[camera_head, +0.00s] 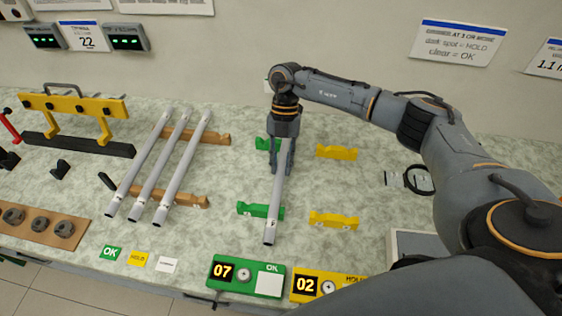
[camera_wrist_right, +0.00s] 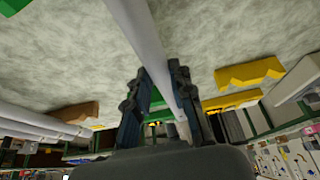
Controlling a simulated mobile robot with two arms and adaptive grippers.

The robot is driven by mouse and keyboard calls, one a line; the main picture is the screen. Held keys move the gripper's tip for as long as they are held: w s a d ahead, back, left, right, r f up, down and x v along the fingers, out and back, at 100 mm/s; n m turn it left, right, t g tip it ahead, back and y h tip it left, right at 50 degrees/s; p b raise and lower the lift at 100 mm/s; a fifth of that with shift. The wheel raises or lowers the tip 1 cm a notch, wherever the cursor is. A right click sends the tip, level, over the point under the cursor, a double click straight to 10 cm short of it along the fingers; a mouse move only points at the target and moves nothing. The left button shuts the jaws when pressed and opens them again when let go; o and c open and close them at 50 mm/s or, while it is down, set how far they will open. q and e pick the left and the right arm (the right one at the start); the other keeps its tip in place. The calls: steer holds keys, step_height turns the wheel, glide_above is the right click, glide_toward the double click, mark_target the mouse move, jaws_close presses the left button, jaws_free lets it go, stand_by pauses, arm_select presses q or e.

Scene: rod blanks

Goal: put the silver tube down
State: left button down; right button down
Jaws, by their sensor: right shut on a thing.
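My right gripper (camera_head: 282,160) is shut on a silver tube (camera_head: 274,208), with the fingers on both sides of it. The tube's near end points toward the front edge of the counter. It passes over the near green notched rest (camera_head: 247,210) and lines up with the far green rest (camera_head: 262,143), which the gripper partly hides. I cannot tell whether the tube touches the rests. In the right wrist view the tube (camera_wrist_right: 150,45) runs between the fingers (camera_wrist_right: 165,90). My left gripper is not in view.
Several similar tubes (camera_head: 150,165) lie on brown wooden rests (camera_head: 190,201) to the left. Two yellow rests (camera_head: 334,220) stand on the right. A green OK counter box (camera_head: 262,283) and a yellow box (camera_head: 305,284) sit at the front edge. A yellow fixture (camera_head: 75,104) stands far left.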

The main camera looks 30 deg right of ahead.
steer(key=shift+f, duration=0.15)
steer(key=c, duration=1.2)
jaws_free()
steer(key=shift+o, duration=0.2)
steer(key=b+v, duration=0.2)
steer(key=v, duration=1)
